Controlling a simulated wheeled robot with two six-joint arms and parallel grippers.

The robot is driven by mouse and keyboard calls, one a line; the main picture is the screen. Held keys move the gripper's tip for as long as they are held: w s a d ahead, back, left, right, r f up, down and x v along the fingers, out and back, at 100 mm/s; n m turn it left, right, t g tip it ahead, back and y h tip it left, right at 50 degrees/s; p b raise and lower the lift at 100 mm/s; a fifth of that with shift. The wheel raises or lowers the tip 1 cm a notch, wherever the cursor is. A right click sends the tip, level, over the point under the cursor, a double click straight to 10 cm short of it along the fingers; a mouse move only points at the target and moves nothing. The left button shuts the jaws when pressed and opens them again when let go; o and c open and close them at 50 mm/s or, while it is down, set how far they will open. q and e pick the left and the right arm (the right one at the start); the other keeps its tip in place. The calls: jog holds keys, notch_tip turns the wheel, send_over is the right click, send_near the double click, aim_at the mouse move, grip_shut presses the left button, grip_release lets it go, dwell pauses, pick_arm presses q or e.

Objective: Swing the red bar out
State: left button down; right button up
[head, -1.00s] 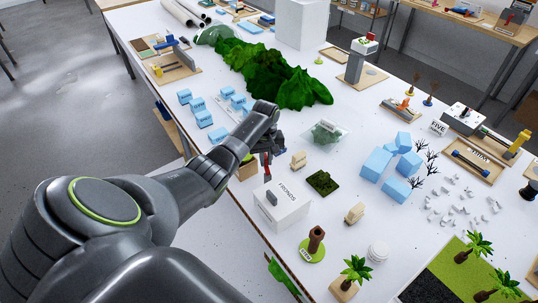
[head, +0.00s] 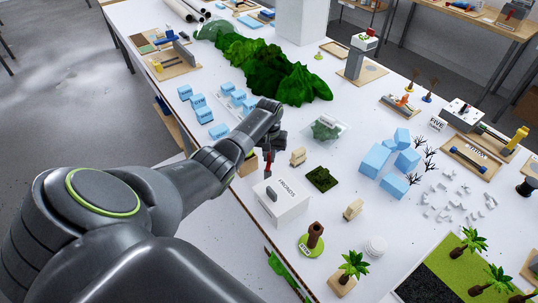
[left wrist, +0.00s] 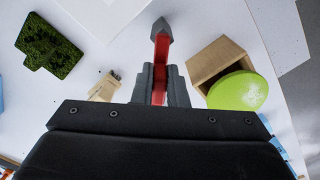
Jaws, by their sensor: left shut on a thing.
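The red bar (left wrist: 160,62) stands out between the fingers of my left gripper (left wrist: 161,84) in the left wrist view, with a dark grey pointed tip at its far end. The fingers are shut on it. In the head view the red bar (head: 267,165) shows below my left gripper (head: 268,151), just behind the white box marked FRONDS (head: 285,207). What the bar is fixed to is hidden or too small to tell. My right gripper is not in view.
A wooden block with a lime green disc (left wrist: 237,90) is close to the right of the fingers in the left wrist view. A pale wooden piece (left wrist: 104,88) and a dark green mossy tile (left wrist: 48,45) lie to the left. Blue blocks (head: 203,115) stand further back.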

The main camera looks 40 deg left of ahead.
aim_at(269, 154)
pick_arm(q)
jog(key=c, duration=1.4)
grip_release()
jog(key=shift+c, duration=0.2)
notch_tip(269, 154, up, 18)
jog(key=b, duration=0.1)
jog(key=shift+f, duration=0.25)
